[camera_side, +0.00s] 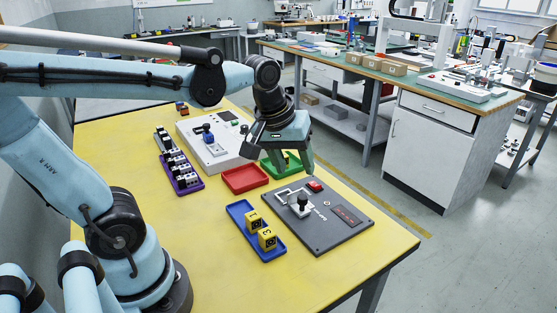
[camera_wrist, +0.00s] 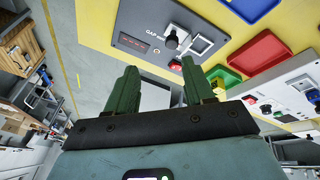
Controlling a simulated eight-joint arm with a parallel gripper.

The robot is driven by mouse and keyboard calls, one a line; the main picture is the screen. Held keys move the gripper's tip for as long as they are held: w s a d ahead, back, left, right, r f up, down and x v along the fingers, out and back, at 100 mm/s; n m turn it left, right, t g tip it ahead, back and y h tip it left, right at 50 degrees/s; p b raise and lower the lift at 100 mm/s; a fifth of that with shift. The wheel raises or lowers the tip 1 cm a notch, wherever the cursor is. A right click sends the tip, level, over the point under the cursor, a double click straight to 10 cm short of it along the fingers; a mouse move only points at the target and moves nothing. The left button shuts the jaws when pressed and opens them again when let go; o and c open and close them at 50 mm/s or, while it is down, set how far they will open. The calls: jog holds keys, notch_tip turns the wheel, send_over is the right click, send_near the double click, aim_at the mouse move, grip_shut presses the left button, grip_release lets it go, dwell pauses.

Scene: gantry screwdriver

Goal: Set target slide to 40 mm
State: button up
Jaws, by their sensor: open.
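A dark grey panel (camera_side: 330,232) lies at the front right of the yellow table. It carries a black knob (camera_side: 302,200) on a pale plate, a red button (camera_side: 315,186) and a red-lit display (camera_side: 346,215) whose digits I cannot read. In the wrist view the panel (camera_wrist: 150,22) reads "GAP mm" and shows the knob (camera_wrist: 171,42) beside a white-framed window (camera_wrist: 201,44). My gripper (camera_side: 294,168) is above the table behind the panel, over the green tray's side, fingers down. In the wrist view its fingers (camera_wrist: 158,78) are apart and empty, clear of the knob.
A blue tray (camera_side: 238,211) with yellow blocks lies left of the panel. A red tray (camera_side: 246,190) and a green tray (camera_side: 291,170) lie behind. A white control box (camera_side: 200,150) and a purple tray (camera_side: 187,188) stand farther left. The table's front right is bare.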

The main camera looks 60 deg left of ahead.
aim_at(303, 197)
jog(key=w+a+n+g, duration=0.3)
jog(key=w+n+g, duration=0.15)
jog(key=n, duration=0.55)
jog(key=shift+t, duration=0.25)
jog(key=f, duration=1.1)
jog(key=shift+w+f, duration=0.35)
jog(key=shift+f, duration=0.05)
grip_shut()
jog(key=shift+d, duration=0.1)
